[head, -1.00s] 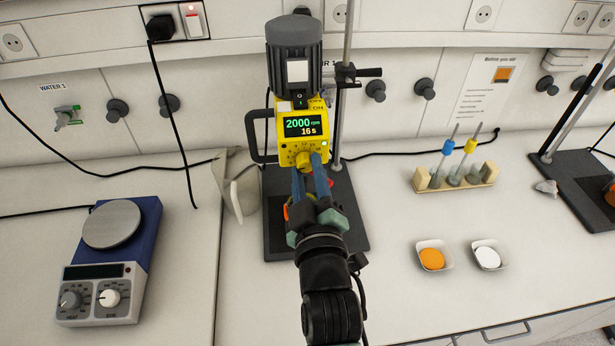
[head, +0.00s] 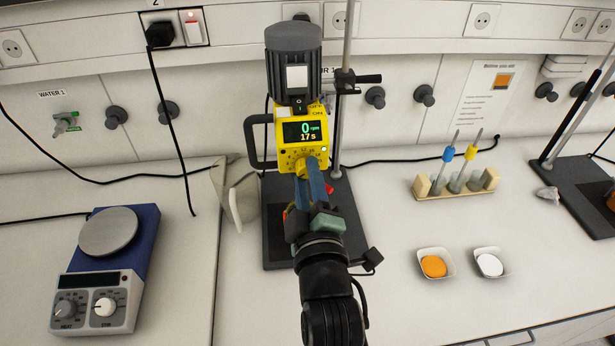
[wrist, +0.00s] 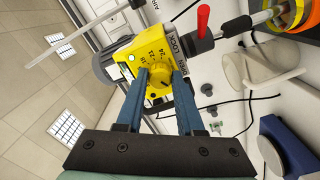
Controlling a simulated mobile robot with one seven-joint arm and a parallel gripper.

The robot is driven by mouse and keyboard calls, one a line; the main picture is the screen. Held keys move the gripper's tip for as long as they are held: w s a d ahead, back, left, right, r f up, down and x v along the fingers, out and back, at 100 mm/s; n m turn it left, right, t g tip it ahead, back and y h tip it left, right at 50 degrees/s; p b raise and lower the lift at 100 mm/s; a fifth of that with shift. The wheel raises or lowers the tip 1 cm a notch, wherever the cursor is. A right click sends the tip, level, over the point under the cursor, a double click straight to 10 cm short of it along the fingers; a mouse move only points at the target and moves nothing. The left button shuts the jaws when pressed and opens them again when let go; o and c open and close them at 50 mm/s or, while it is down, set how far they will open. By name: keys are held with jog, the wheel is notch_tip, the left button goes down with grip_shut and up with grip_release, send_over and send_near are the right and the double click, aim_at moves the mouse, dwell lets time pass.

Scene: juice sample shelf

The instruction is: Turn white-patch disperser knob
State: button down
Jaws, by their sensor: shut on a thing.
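The disperser (head: 298,130) has a grey motor with a white patch (head: 297,77) and a yellow control box, and is clamped to an upright rod. Its display (head: 305,131) reads 0 rpm and 17 s. The yellow knob (wrist: 159,76) is on the box's lower front, with a number dial around it. My gripper (head: 312,170) reaches up to the box, and its blue fingers are shut on the knob, one on each side in the wrist view. In the head view the fingers hide most of the knob.
A hot plate stirrer (head: 106,268) stands at the left. A grey, partly clear shield (head: 238,195) stands close left of the disperser's dark base (head: 279,251). A vial rack (head: 457,187) and two powder dishes (head: 434,265) are at the right.

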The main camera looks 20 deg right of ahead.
jog(key=c, duration=0.5)
grip_release()
jog(key=shift+s, duration=0.15)
jog(key=shift+s+a+f, duration=0.1)
jog(key=shift+s+a, duration=0.05)
jog(key=shift+s, duration=0.15)
jog(key=b+v, duration=0.3)
jog(key=v, duration=0.9)
jog(key=shift+r+b, duration=0.2)
jog(key=shift+b, duration=0.2)
